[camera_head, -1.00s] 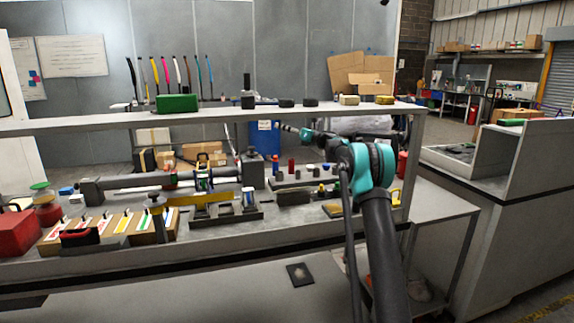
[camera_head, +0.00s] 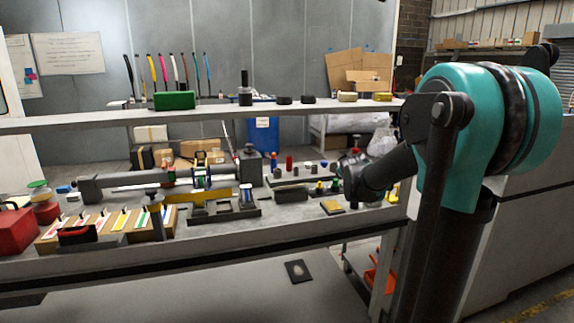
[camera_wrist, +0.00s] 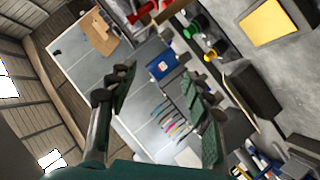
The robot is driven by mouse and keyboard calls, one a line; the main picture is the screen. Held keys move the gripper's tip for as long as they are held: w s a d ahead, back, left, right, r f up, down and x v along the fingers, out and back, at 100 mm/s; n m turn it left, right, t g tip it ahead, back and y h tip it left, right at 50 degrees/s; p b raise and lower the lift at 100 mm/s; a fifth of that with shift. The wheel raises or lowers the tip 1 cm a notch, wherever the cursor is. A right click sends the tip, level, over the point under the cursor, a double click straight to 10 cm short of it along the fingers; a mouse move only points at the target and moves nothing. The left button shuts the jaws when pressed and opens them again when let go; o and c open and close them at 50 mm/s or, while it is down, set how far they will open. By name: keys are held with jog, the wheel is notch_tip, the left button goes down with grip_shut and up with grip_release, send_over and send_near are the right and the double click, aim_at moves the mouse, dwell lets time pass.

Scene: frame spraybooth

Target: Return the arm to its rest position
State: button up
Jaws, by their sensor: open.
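My gripper (camera_wrist: 160,75) shows in the wrist view with its two dark green fingers spread apart. Nothing is between the fingers. In the head view my raised, bent teal-and-black arm fills the right side. Its dark forearm points left over the right end of the workbench (camera_head: 100,268). The gripper itself cannot be clearly made out in the head view.
A shelf (camera_head: 60,125) runs above the bench, holding a green block (camera_head: 174,100) and several dark pieces. Below it are a red box (camera_head: 14,230), a yellow bar (camera_head: 198,195) and small parts. A large grey cabinet (camera_head: 520,225) stands behind my arm.

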jog(key=s+a+f+m+g, duration=0.1)
jog(key=s+f+m+g, duration=0.1)
jog(key=s+f, duration=0.6)
jog(key=s+a+f+m+g+y, duration=0.1)
jog(key=s+f+g, duration=0.3)
jog(key=s, duration=1.4)
jog(key=s+a+f+m+g+y, duration=0.1)
jog(key=s+f+m+g, duration=0.2)
jog(key=s+f, duration=1)
jog(key=shift+a+m+g, duration=0.15)
jog(key=shift+m+g, duration=0.15)
jog(key=shift+m, duration=0.2)
jog(key=shift+w, duration=0.1)
jog(key=shift+c, duration=0.2)
